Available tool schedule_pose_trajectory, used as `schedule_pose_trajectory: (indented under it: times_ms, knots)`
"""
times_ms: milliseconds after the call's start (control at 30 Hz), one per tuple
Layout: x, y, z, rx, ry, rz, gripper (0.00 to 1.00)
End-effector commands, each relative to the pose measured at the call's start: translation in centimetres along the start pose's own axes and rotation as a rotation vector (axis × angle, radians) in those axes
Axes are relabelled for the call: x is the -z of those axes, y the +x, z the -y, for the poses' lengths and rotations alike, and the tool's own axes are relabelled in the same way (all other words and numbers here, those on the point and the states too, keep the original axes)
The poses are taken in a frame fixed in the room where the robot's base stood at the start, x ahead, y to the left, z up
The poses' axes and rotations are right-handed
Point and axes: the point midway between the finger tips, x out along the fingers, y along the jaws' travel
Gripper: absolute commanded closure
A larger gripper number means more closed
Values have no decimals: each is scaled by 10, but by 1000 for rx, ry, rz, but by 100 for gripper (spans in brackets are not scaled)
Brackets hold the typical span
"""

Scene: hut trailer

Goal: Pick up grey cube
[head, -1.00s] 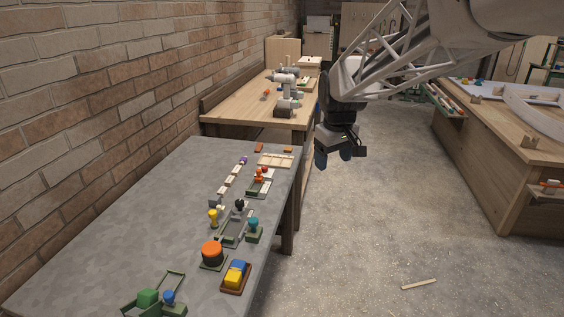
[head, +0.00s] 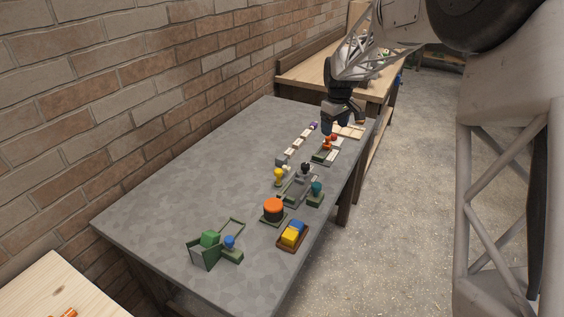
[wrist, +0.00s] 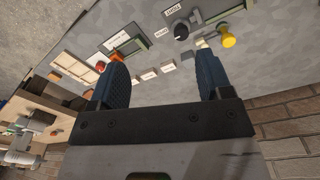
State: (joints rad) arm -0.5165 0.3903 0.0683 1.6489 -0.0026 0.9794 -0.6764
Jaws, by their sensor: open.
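My gripper (head: 332,125) is above the table's far part, beyond and to the right of the grey cube. In the wrist view my gripper (wrist: 160,62) is open, with two dark blue fingers apart and nothing between them. Pale blocks (wrist: 150,75) show on the table past the gap.
A brick wall (head: 130,90) runs along the left. The table's left part is clear.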

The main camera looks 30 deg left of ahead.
Motion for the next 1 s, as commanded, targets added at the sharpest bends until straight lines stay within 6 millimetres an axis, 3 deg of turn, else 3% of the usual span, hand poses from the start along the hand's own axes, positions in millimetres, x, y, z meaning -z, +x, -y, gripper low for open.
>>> schedule_pose_trajectory:
  times_ms: [100,600,800,1000]
  knots:
    - [33,23,3,7,-55,7,28]
    - [158,120,34,33,-284,27,28]
    - [191,150,48,40,-349,32,28]
    - [203,161,53,43,-376,34,28]
